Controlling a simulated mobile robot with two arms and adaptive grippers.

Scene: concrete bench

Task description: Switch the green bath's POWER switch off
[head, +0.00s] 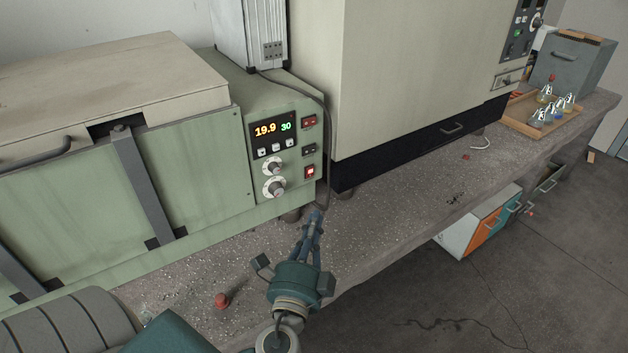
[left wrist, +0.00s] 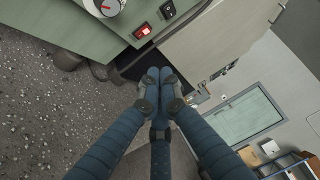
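The green bath (head: 215,165) stands at the left, with a control panel at its right end. The panel has a lit display reading 19.9 and 30, two knobs and a column of three switches. The lowest switch (head: 310,171) glows red; it also shows lit in the left wrist view (left wrist: 142,30). Above it are a dark switch (head: 309,149) and a dark-red one (head: 309,121). Their labels are too small to read. My left gripper (head: 316,216) is below and slightly right of the lit switch, apart from it. Its fingertips (left wrist: 158,78) are together and empty. My right gripper is out of view.
A large beige cabinet (head: 420,70) stands right of the bath. A cable (head: 326,130) hangs between them. A red object (head: 221,300) lies on the bench near the front left. A tray of flasks (head: 517,118) stands far right. The bench (head: 400,220) before the cabinet is mostly clear.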

